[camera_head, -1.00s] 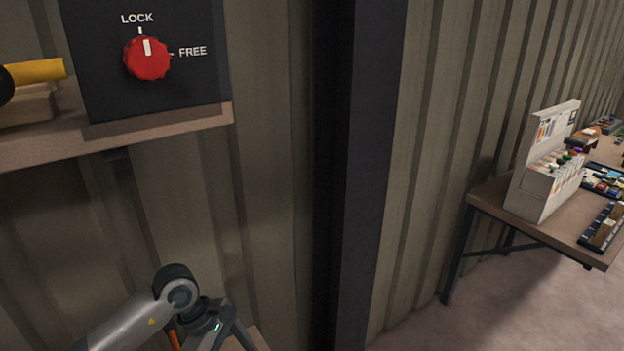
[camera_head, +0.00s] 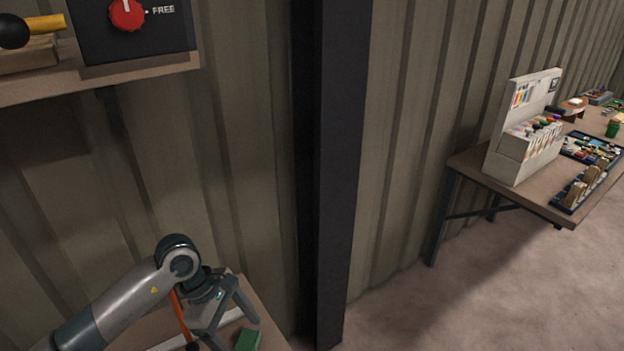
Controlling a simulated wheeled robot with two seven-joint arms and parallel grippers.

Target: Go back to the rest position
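My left arm comes in from the lower left. My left gripper (camera_head: 236,328) is over a wooden surface at the bottom, its two fingers spread apart with nothing seen between them. It is well below the black box (camera_head: 165,38) with the red knob (camera_head: 127,14). The knob's white mark points up, away from the FREE label; the top of the box is cut off. My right gripper is not in view.
A green block (camera_head: 248,341) and an orange rod (camera_head: 179,313) are close to my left gripper. A shelf (camera_head: 150,73) holds the box. A dark post (camera_head: 343,170) stands mid-view. A table (camera_head: 478,165) at right carries a white marker rack (camera_head: 512,160) and trays.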

